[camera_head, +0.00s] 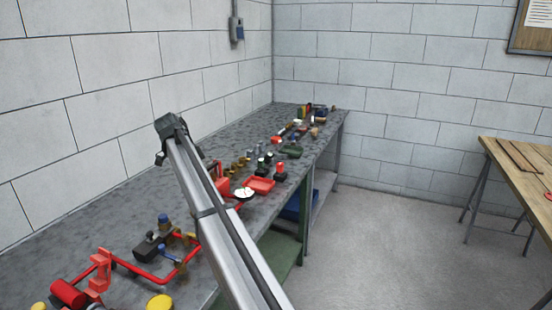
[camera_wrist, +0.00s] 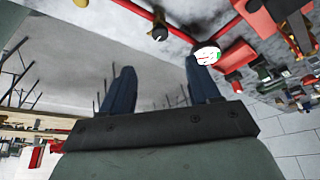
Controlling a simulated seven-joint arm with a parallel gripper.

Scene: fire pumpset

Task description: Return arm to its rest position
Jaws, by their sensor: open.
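My arm (camera_head: 219,215) rises from the bottom middle of the head view and slants up to the left across the workbench (camera_head: 120,210). Its dark upper end (camera_head: 171,125) stands in front of the left wall. I cannot make out the gripper fingers in the head view. In the wrist view my gripper (camera_wrist: 160,82) shows two dark fingers spread apart, with nothing between them. The wrist picture is tilted. A white-faced gauge (camera_wrist: 207,54) appears by the right finger there, and it also shows beside my arm in the head view (camera_head: 243,193).
Red piping (camera_head: 150,275) with a valve lies on the near bench. A red tray (camera_head: 260,185) and several small fittings sit beyond my arm. A wooden table (camera_head: 520,170) stands at the right. The floor (camera_head: 400,240) between is clear.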

